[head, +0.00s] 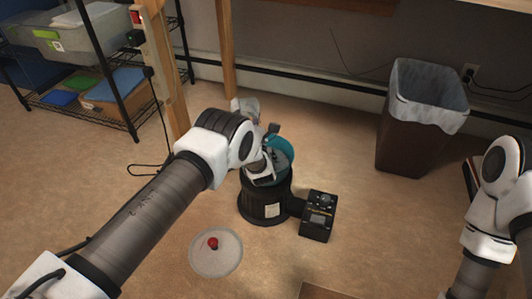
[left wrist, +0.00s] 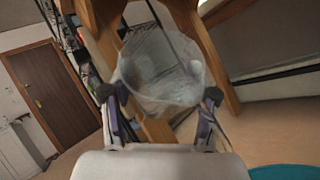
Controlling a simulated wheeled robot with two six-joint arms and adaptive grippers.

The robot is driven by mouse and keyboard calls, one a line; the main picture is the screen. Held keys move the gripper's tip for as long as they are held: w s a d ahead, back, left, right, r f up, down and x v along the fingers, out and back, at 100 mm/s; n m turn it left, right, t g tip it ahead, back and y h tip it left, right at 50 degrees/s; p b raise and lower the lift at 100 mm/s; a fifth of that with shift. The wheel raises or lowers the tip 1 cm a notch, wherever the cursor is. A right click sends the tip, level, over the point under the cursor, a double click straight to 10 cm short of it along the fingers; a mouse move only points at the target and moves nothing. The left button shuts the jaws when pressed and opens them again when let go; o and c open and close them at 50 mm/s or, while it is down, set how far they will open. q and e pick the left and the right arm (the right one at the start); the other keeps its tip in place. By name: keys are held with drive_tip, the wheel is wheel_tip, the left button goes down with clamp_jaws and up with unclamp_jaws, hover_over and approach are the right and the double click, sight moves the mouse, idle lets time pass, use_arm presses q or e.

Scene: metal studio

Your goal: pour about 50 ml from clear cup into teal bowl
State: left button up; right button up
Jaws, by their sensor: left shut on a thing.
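My left gripper (left wrist: 159,95) is shut on the clear cup (left wrist: 160,65), which sits between its two fingertips in the left wrist view. In the head view the cup (head: 246,106) shows only partly, just beyond my left wrist. How much the cup holds and its exact tilt cannot be told. The teal bowl (head: 284,153) is on top of a black round stand, partly hidden by my left gripper. A piece of the bowl (left wrist: 286,172) shows low right in the left wrist view. The inside of the bowl is mostly hidden. My right gripper is out of view.
The black stand (head: 264,207) joins a small black box with knobs (head: 319,215). A red knob-like thing (head: 213,243) is on a pale round disc (head: 216,262). A lined bin (head: 405,140) stands back right, a wire shelf (head: 95,115) back left.

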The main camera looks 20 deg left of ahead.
sight(246, 99)
use_arm(q)
drive_tip(key=shift+d+r+m+t, duration=0.1)
drive_tip(key=shift+r+m+t, duration=0.5)
drive_tip(key=shift+r, duration=0.15)
drive_tip(key=shift+r+m+t+h+b, duration=0.35)
drive_tip(key=shift+r+m+t+h, duration=0.05)
drive_tip(key=shift+r+m+t, duration=0.15)
drive_tip(key=shift+d+r+m+t, duration=0.15)
drive_tip(key=shift+r+m+t, duration=0.15)
drive_tip(key=shift+m+t, duration=0.05)
